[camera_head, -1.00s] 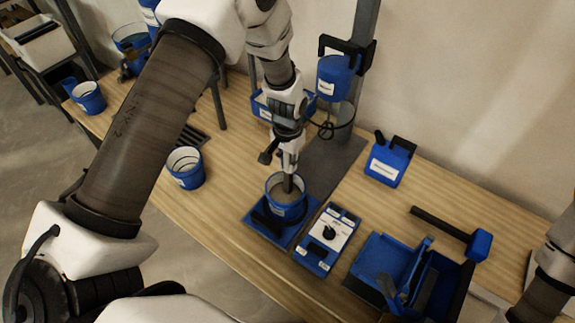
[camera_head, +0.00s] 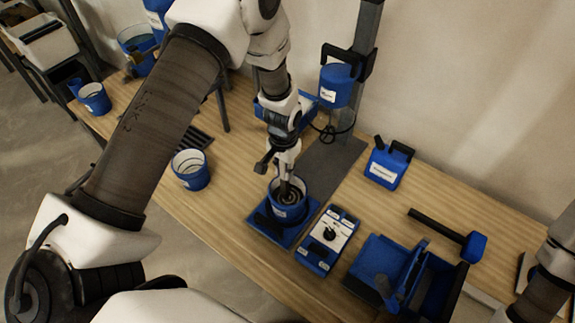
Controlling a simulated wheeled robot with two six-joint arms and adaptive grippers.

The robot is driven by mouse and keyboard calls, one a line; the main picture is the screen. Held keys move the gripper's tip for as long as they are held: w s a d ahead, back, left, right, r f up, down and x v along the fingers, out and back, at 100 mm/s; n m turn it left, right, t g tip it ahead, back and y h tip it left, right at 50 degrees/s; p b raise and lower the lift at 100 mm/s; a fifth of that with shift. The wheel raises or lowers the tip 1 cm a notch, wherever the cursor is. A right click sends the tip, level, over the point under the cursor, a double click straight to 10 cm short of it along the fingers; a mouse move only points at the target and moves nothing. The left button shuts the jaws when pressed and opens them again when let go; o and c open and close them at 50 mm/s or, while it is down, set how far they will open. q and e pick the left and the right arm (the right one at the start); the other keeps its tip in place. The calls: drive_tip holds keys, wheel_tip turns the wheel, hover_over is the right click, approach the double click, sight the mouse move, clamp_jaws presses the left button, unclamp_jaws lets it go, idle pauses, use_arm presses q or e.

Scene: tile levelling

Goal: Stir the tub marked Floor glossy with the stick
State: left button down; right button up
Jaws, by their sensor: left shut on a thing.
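A blue tub (camera_head: 290,213) with a small white label stands on a blue base plate (camera_head: 263,226) in the middle of the bench. The label is too small to read. My left gripper (camera_head: 286,168) is above the tub, pointing down, shut on a dark stick (camera_head: 287,188). The stick's lower end is inside the tub, in the brownish contents, where dark rings show around it. My right arm shows at the right edge, but its gripper is outside the picture.
A blue control box (camera_head: 328,241) stands close right of the tub. Other blue tubs (camera_head: 191,170) (camera_head: 95,99) stand to the left. A mallet (camera_head: 450,234), a jug (camera_head: 388,164) and a blue bin (camera_head: 378,262) are to the right. A post stands behind.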

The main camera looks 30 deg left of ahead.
use_arm(q)
drive_tip(key=shift+d, duration=0.6)
wheel_tip(320, 180, up, 11)
drive_tip(key=p, duration=0.9)
drive_tip(key=shift+r, duration=0.15)
wheel_tip(320, 180, up, 4)
drive_tip(key=p, duration=0.3)
